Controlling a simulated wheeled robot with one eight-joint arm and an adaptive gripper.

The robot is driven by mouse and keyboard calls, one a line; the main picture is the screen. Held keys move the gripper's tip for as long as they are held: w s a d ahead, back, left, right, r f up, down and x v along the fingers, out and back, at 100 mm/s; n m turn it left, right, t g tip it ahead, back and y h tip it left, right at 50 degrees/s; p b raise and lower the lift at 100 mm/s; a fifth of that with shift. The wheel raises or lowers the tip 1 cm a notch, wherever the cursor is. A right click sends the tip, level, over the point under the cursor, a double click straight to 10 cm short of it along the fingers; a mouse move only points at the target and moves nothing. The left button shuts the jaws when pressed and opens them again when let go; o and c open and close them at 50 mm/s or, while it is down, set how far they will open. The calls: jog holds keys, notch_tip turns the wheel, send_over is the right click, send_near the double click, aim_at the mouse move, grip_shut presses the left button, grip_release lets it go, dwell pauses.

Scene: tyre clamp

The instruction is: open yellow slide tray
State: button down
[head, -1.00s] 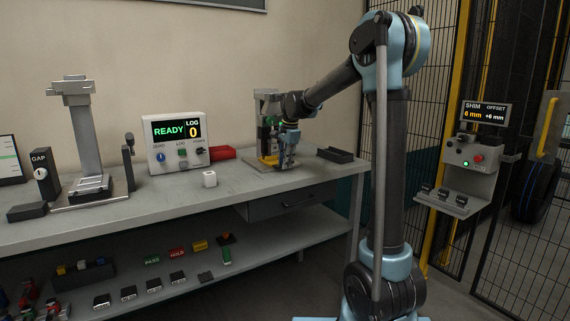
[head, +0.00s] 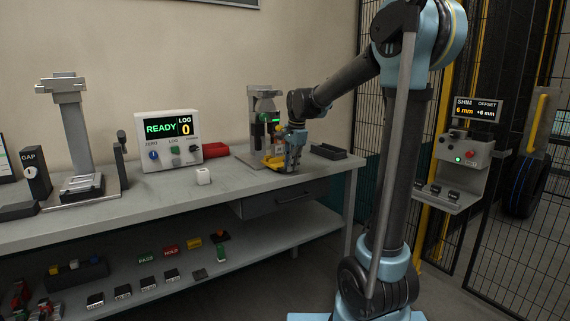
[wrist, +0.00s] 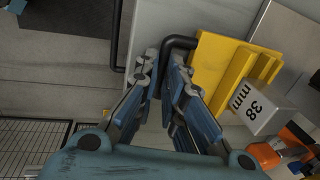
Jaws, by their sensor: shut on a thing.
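The yellow slide tray (wrist: 217,66) lies at the upper right of the wrist view, with a dark bar handle (wrist: 182,43) at its left edge. In the head view my gripper (head: 293,165) is low over the bench at the front of the grey fixture (head: 262,112). The yellow tray (head: 273,161) shows there beside the fingers, partly hidden by them.
The bench (head: 120,210) has a closed drawer (head: 285,200) below my gripper. A dark tray (head: 328,151) lies to the right.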

jog(key=shift+s+d, duration=0.35)
jog(key=shift+s, duration=0.25)
jog(key=c, duration=2)
grip_release()
jog(key=shift+o, duration=0.2)
notch_tip(320, 180, up, 12)
jog(key=s+d, duration=0.1)
jog(key=shift+s+d+f, duration=0.15)
jog(key=shift+s+d, duration=0.05)
jog(key=shift+s, duration=0.15)
